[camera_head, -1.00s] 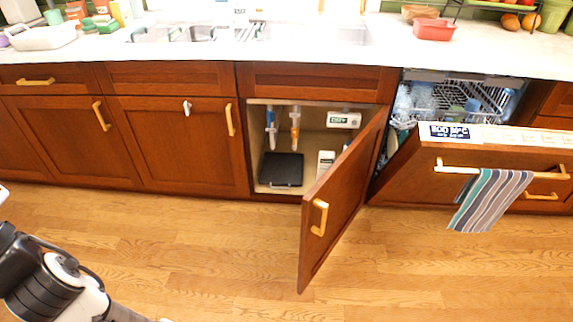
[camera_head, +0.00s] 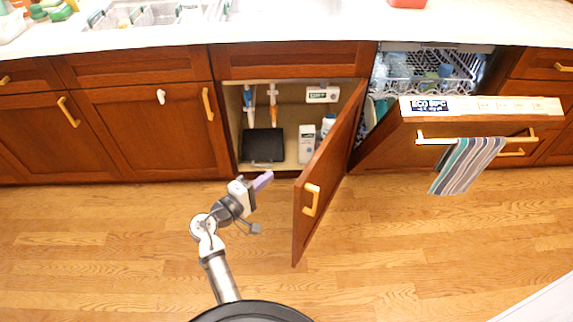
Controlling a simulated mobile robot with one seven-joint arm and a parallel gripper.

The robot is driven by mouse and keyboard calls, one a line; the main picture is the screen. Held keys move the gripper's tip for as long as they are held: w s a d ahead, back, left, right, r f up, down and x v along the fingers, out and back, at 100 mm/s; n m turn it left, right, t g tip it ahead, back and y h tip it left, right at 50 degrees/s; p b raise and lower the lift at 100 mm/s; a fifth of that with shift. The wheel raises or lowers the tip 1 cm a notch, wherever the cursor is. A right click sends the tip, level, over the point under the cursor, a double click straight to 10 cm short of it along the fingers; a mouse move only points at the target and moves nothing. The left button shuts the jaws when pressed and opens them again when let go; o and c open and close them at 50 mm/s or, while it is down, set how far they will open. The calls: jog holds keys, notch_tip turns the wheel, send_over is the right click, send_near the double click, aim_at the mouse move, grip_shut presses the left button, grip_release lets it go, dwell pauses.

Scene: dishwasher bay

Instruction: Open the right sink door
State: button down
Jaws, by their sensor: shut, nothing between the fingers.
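The right sink door (camera_head: 330,165) is a brown wooden panel standing wide open, swung out from the cabinet on its right-hand hinge side. My gripper (camera_head: 265,179) is shut and empty, with pale purple fingers. It is in front of the open sink cabinet (camera_head: 292,115), left of the door and apart from it. The left sink door (camera_head: 150,130) is closed, with a yellow handle (camera_head: 208,104).
The cabinet holds a black box (camera_head: 262,146), a white container (camera_head: 306,144) and hanging blue and orange items. The dishwasher door (camera_head: 400,150) is partly lowered to the right, with a striped towel (camera_head: 467,165) on its handle. The wooden floor in front is clear.

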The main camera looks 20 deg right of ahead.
jog(key=w+d+p, duration=0.2)
jog(key=d+p, duration=0.1)
jog(key=d, duration=0.8)
jog(key=shift+s+d, duration=0.1)
jog(key=s+d+p, duration=0.2)
jog(key=s+d, duration=1.1)
jog(key=d, duration=0.3)
jog(key=shift+s+d, duration=0.15)
jog(key=shift+s, duration=0.2)
